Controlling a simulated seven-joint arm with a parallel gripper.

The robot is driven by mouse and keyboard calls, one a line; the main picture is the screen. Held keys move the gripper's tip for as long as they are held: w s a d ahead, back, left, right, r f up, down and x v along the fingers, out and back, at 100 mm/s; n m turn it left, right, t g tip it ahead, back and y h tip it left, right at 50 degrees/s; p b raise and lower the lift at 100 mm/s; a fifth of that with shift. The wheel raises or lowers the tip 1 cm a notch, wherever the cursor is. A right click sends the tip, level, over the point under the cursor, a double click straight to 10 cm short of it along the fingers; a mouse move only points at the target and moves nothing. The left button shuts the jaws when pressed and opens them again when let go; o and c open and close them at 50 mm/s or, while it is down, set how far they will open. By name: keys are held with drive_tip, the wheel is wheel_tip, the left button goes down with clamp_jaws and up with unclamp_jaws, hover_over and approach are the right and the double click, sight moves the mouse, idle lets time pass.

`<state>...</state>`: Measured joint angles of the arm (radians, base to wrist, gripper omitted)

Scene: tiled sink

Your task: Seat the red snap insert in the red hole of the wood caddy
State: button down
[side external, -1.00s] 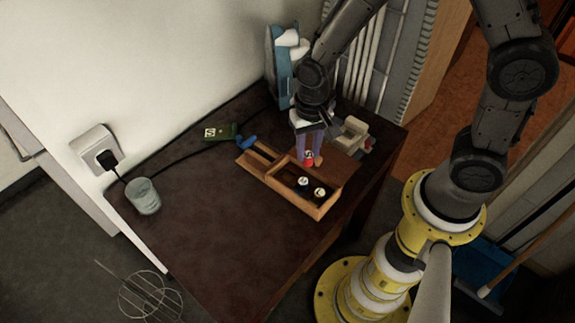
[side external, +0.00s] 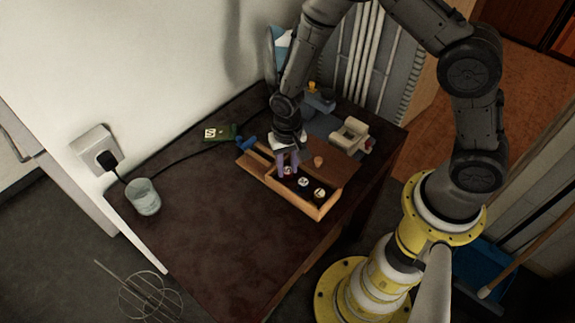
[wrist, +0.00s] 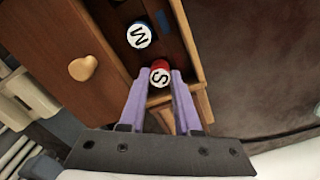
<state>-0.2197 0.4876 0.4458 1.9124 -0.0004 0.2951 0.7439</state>
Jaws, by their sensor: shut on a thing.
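The wood caddy (side external: 322,211) lies on the dark table, with a long open compartment; it also shows in the wrist view (wrist: 196,60). My gripper (side external: 288,172), with purple fingers, is over the compartment toward its left part. In the wrist view, my gripper (wrist: 161,78) is shut on the red snap insert (wrist: 160,74), a round piece with a white top marked S. A blue insert (wrist: 139,35) with a lettered white top stands in the compartment close by. The red hole is hidden, and I cannot tell whether the red insert touches the caddy.
Two white-topped inserts (side external: 311,188) sit in the compartment right of my gripper. A brown panel with a round knob (wrist: 82,68) adjoins it. A beige object (side external: 350,136) stands behind; a glass (side external: 144,197) is far left. The front table is clear.

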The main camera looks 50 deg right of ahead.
drive_tip(key=shift+f, duration=0.1)
drive_tip(key=c, duration=0.6)
unclamp_jaws()
wheel_tip(320, 180, up, 11)
wheel_tip(320, 180, up, 10)
drive_tip(key=n+t, duration=0.1)
drive_tip(key=t, duration=0.1)
hover_over(287, 170)
drive_tip(key=s+d, duration=0.3)
drive_tip(key=shift+s+d+r+n+t, duration=0.75)
drive_tip(key=shift+s+r, duration=0.95)
drive_tip(key=shift+s, duration=1)
drive_tip(key=shift+s+d+r+n+t, duration=0.45)
drive_tip(key=shift+s+d+r+n, duration=0.45)
drive_tip(key=shift+s+r, duration=1.35)
drive_tip(key=shift+s+d+r+n+t, duration=0.6)
drive_tip(key=shift+s+d+r+n, duration=0.45)
drive_tip(key=shift+s, duration=2.15)
